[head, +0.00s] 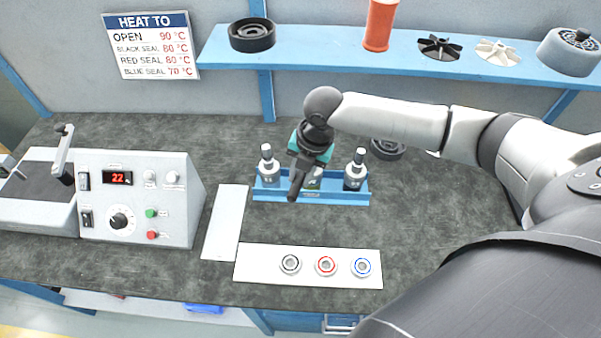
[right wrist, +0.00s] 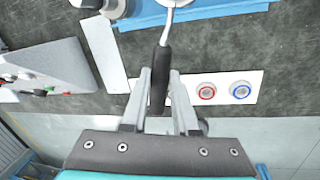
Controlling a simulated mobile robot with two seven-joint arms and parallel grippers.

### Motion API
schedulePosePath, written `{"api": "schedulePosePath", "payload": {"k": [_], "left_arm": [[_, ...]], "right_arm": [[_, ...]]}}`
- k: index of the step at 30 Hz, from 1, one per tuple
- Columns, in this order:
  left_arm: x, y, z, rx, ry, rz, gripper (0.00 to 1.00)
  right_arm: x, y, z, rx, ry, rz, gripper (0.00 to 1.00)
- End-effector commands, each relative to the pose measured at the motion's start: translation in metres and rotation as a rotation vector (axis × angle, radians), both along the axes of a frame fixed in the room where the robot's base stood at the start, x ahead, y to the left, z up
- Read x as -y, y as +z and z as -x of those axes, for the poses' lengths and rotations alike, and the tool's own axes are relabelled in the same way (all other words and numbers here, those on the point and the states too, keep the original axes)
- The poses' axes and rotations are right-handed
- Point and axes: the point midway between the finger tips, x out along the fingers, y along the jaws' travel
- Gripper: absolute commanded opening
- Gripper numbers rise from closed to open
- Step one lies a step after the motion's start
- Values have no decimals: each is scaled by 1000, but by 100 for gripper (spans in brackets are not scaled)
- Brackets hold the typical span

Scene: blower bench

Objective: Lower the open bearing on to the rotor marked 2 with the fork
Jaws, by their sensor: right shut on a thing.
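My right gripper (head: 299,172) is over the blue rack (head: 265,194), shut on the fork's black handle (right wrist: 159,75). In the right wrist view the fork's metal shank (right wrist: 168,28) runs up to the top edge, where its head is cut off. One rotor (head: 267,167) stands upright at the rack's left end and another (head: 355,172) at its right end. My gripper covers most of the rack's middle. I cannot read which rotor is marked 2. I cannot make out the open bearing; the fork's head is hidden in the head view. My left gripper is out of view.
A white strip (head: 260,263) at the front holds bearings with black (head: 290,264), red (head: 326,265) and blue (head: 361,267) seals. A heater (head: 140,195) reading 22 stands left, beside a bare white plate (head: 225,222). A shelf (head: 330,59) runs behind.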

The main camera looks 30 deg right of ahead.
Motion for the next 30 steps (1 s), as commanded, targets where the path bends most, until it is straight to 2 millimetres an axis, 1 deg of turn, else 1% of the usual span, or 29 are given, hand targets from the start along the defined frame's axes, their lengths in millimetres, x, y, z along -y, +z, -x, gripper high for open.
{"api": "schedulePosePath", "payload": {"k": [30], "left_arm": [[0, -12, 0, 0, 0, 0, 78]], "right_arm": [[0, -25, -1, 2, 0, -1, 0]]}}
